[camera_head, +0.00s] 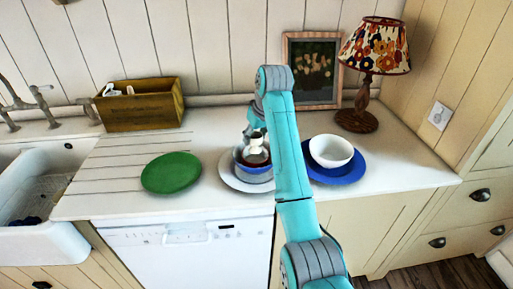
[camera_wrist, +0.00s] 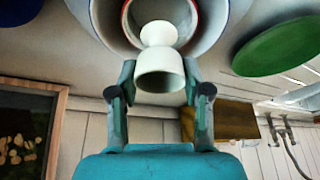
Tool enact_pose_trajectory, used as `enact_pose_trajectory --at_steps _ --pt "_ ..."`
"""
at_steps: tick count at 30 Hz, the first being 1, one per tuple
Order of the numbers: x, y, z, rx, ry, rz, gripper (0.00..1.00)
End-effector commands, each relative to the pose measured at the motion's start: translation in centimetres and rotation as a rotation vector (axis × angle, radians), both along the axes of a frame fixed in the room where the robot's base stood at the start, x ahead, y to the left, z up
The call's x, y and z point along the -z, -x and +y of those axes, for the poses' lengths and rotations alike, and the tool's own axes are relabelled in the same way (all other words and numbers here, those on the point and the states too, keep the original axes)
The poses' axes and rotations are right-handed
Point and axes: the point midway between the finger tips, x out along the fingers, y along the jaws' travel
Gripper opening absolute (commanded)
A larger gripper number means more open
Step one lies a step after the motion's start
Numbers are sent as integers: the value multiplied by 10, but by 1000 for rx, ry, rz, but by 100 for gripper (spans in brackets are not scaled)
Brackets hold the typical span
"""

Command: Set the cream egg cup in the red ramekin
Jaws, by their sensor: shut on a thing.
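The cream egg cup (camera_wrist: 160,72) is held between the two fingers of my gripper (camera_wrist: 159,80) in the wrist view. In the head view the egg cup (camera_head: 254,151) is partly hidden by my gripper (camera_head: 256,138). The red ramekin (camera_head: 258,163) shows just below it, inside a grey-blue bowl (camera_head: 252,177). In the wrist view the ramekin's red rim (camera_wrist: 194,18) curves around a pale inside, and the egg cup's far end overlaps it. I cannot tell whether the egg cup touches the ramekin.
The bowl stands on a white plate (camera_head: 231,180). A green plate (camera_head: 171,173) lies to the left, and a blue plate (camera_head: 340,179) with a white bowl (camera_head: 331,151) to the right. A wooden box (camera_head: 141,107), a picture frame (camera_head: 312,70) and a lamp (camera_head: 372,62) stand behind.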

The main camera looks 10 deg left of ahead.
Motion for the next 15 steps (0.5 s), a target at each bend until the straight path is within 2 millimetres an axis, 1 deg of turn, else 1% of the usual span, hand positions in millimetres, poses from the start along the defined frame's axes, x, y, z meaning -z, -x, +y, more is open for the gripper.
enact_pose_trajectory --at_steps 5,11,15 --pt "15 0 0 0 -1 -1 13" --pt "40 0 0 0 0 0 13" --pt "43 0 0 -1 0 -2 13"
